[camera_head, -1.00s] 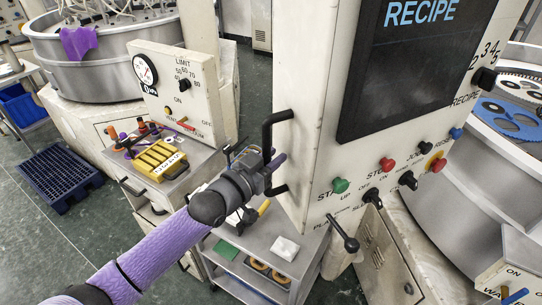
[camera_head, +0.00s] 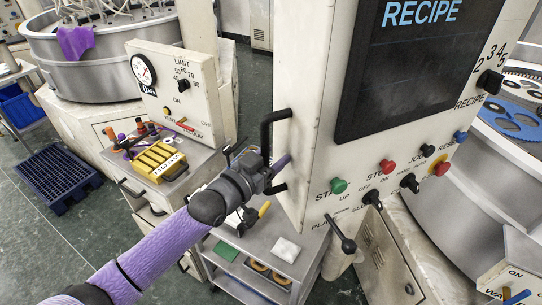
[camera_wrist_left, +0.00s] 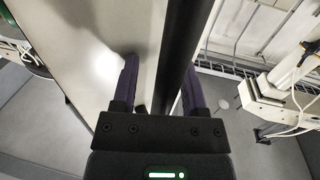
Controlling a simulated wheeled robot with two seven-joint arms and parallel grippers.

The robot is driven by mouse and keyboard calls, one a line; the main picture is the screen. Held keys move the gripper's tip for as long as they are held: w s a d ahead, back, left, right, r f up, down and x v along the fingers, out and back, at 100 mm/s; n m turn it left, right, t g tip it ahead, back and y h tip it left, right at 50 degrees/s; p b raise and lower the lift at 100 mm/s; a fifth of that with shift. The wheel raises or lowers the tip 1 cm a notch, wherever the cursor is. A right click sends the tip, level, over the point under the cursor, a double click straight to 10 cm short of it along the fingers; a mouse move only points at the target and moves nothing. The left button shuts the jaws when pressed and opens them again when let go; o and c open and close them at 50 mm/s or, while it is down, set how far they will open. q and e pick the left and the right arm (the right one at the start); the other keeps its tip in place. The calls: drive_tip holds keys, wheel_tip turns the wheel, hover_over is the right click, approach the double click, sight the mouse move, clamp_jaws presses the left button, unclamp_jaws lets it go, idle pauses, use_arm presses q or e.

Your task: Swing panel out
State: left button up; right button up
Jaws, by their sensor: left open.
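The cream control panel (camera_head: 318,190) stands at the centre right in the head view, with a dark screen and a row of coloured buttons on its face. A black bar handle (camera_head: 266,135) runs up its left edge. My left gripper (camera_head: 275,165) is at the handle, its purple fingers partly hidden by the wrist. In the left wrist view the black handle bar (camera_wrist_left: 184,45) runs between the two purple fingers of the open left gripper (camera_wrist_left: 160,92). I cannot tell whether either finger touches it. My right gripper is not in view.
A grey cart (camera_head: 262,241) with a white cloth and a green pad stands below my left arm. A gauge box (camera_head: 160,88) and a yellow rack (camera_head: 158,160) are at the left. A black lever (camera_head: 341,236) sticks out under the panel.

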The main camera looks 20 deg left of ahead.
use_arm(q)
drive_tip(key=shift+s, duration=0.1)
idle(0.4)
drive_tip(key=v, duration=0.9)
drive_tip(key=shift+s+b, duration=0.3)
drive_tip(key=shift+s, duration=0.05)
drive_tip(key=shift+a, duration=0.15)
drive_tip(key=s+a+f+n+g+y+b, duration=0.1)
drive_tip(key=s+a+f+g+y+b, duration=0.3)
drive_tip(key=f, duration=1)
drive_tip(key=s+f+n+b, duration=0.1)
drive_tip(key=f+b, duration=0.4)
drive_tip(key=f, duration=0.8)
drive_tip(key=s+a+f+n+g+y+b, duration=0.1)
drive_tip(key=s+a+f+g+y+b, duration=0.3)
drive_tip(key=f, duration=1)
drive_tip(key=s+d+f+g+b, duration=0.2)
drive_tip(key=s+d+f+b, duration=0.1)
drive_tip(key=s+f, duration=0.5)
drive_tip(key=s+d+f+g+b, duration=0.2)
drive_tip(key=s+f+b, duration=0.3)
drive_tip(key=s+f, duration=0.4)
drive_tip(key=s+d+f+m+g+h+b, duration=0.1)
drive_tip(key=s+d+f+g+b, duration=0.2)
drive_tip(key=s+f, duration=0.5)
drive_tip(key=shift+s+d+f+g+b, duration=0.3)
drive_tip(key=shift+d+f+g+b, duration=0.05)
drive_tip(key=shift+f+g+b, duration=0.15)
